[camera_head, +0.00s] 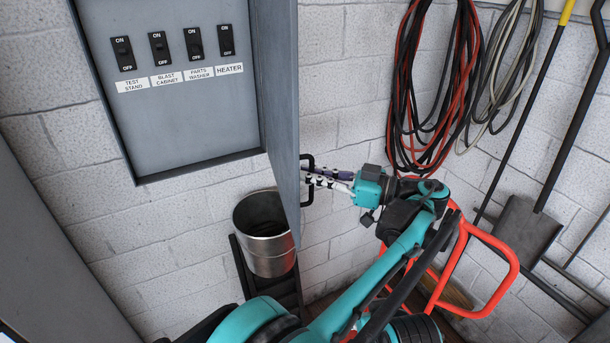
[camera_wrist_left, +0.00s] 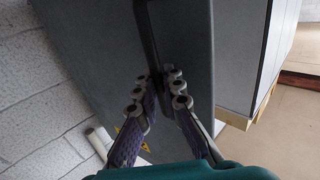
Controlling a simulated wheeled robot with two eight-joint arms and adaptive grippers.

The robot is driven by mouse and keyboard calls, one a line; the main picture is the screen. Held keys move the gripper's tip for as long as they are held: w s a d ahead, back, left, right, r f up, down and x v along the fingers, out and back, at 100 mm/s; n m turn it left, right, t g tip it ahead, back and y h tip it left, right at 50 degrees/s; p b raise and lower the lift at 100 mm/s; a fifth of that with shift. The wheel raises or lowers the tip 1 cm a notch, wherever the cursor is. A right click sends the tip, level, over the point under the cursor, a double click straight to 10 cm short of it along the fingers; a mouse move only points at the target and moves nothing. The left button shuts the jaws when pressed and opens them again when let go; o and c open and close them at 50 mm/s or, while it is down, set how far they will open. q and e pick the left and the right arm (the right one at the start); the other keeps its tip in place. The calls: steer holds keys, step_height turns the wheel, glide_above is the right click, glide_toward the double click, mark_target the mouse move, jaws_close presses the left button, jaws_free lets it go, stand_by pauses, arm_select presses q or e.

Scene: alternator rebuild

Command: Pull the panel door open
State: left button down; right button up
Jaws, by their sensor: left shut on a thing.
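The grey panel door (camera_head: 276,75) stands swung open, nearly edge-on to the head camera at the right side of the panel box. Its outer face (camera_wrist_left: 95,45) fills much of the left wrist view. A dark bar handle (camera_head: 306,202) sticks out from that face; it also shows in the wrist view (camera_wrist_left: 148,35). My left gripper (camera_head: 308,178) is shut on the handle, with its fingers (camera_wrist_left: 157,90) on either side of it. The panel box (camera_head: 190,115) shows several labelled black switches inside. My right gripper is not in view.
A metal bin (camera_head: 265,250) stands below the door by the block wall. An orange-red tubular frame (camera_head: 505,262) is close behind my left arm. Coiled cables (camera_head: 430,130) and a shovel (camera_head: 520,235) are on the right.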

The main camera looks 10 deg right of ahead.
arm_select(q)
steer(key=shift+r, duration=0.1)
steer(key=c, duration=1.9)
jaws_free()
